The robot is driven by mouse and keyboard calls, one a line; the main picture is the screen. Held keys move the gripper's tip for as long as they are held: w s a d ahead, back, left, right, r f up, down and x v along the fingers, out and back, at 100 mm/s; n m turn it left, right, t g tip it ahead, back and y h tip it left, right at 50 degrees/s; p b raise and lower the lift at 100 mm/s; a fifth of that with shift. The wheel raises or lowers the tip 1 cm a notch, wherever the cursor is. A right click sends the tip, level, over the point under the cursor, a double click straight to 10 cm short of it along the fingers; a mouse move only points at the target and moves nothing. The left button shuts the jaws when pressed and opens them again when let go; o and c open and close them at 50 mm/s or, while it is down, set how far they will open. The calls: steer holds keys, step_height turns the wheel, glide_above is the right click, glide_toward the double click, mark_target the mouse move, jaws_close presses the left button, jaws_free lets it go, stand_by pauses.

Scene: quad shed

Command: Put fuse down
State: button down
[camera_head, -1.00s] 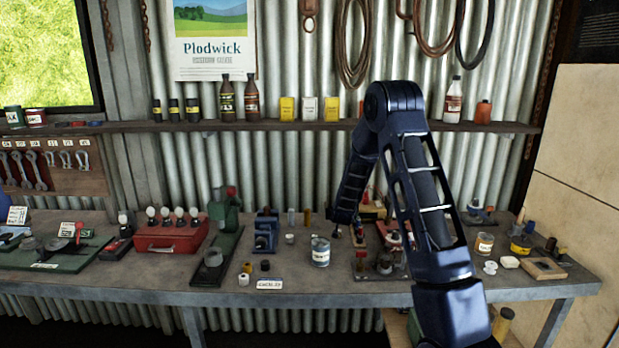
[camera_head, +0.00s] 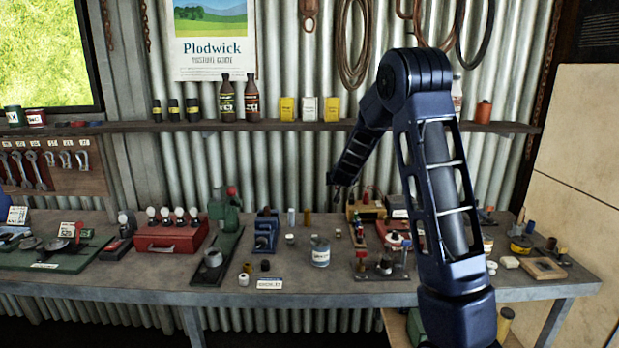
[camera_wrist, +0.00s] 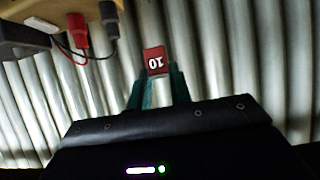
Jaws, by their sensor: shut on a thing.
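My gripper (camera_wrist: 157,88) is shut on a small red fuse (camera_wrist: 156,60) in the wrist view. The fuse is a flat red block marked "10", which reads upside down there. It stands out past the green fingertips, with corrugated metal wall behind it. In the head view my gripper (camera_head: 334,182) hangs in the air above the back of the workbench (camera_head: 215,296), in front of the wall. The fuse is too small to make out in that view.
A yellowish box (camera_wrist: 22,12) with red and black clips on leads shows at the wrist view's upper left. Below my gripper, the bench holds a labelled tin (camera_head: 320,252), a blue vise (camera_head: 266,232) and several small parts. The shelf (camera_head: 300,125) runs behind.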

step_height(320, 180, down, 18)
steer(key=shift+r, duration=0.25)
steer(key=v, duration=1.1)
steer(key=shift+s+r, duration=0.1)
steer(key=shift+r, duration=0.1)
steer(key=s+d+r+g+y, duration=0.1)
steer(key=s+d+r, duration=0.2)
steer(key=s+r, duration=0.3)
steer(key=shift+d+r+g, duration=0.15)
steer(key=shift+r+g, duration=0.25)
steer(key=shift+r, duration=1.25)
steer(key=shift+s, duration=0.15)
